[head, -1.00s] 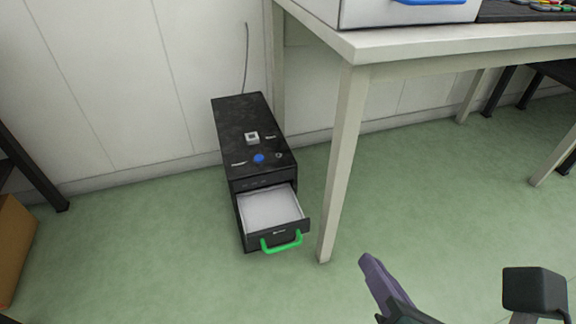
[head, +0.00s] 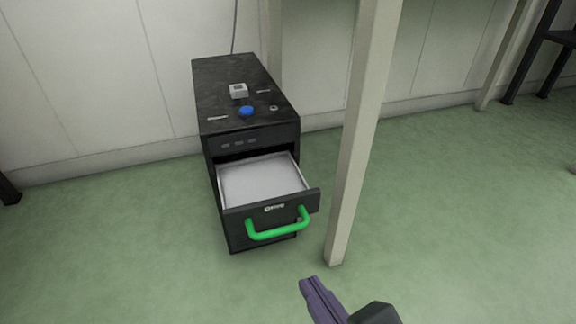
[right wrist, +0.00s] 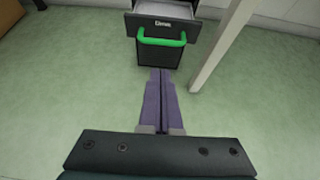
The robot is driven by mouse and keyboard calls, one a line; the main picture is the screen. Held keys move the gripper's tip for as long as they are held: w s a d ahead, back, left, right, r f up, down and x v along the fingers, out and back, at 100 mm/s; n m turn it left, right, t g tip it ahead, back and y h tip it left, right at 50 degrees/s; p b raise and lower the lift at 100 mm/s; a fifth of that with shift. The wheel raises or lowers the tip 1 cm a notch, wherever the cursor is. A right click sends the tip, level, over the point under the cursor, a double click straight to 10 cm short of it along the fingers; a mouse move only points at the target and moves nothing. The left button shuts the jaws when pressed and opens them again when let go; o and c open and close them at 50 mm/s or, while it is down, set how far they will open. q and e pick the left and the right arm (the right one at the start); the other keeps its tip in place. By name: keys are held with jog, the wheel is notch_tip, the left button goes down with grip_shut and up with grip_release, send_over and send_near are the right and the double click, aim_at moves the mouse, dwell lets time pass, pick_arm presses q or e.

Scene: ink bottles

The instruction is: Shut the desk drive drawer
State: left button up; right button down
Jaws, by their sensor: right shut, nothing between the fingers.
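The black desk drive cabinet (head: 222,100) stands on the floor against the wall. Its drawer (head: 236,213) is pulled out, and its pale inside looks empty. A green handle (head: 278,232) is on the drawer front. In the right wrist view the drawer front (right wrist: 152,24) and the green handle (right wrist: 161,42) are at the top. My right gripper (head: 309,283) is in front of the drawer, to the lower right of the handle and apart from it. In the right wrist view its purple fingers (right wrist: 161,74) are together and empty, pointing toward the cabinet. My left gripper is out of view.
A pale table leg (head: 353,150) stands just right of the drawer. A blue button (head: 246,111) and a small light box (head: 238,90) are on the cabinet top. The green floor in front of the drawer is clear.

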pick_arm(q)
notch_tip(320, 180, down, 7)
jog(key=b, duration=0.5)
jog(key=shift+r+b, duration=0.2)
jog(key=shift+b, duration=0.15)
pick_arm(e)
jog(key=r+x, duration=0.1)
jog(key=x, duration=0.9)
jog(key=shift+w, duration=0.4)
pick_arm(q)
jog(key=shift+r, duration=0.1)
pick_arm(e)
jog(key=shift+a, duration=0.15)
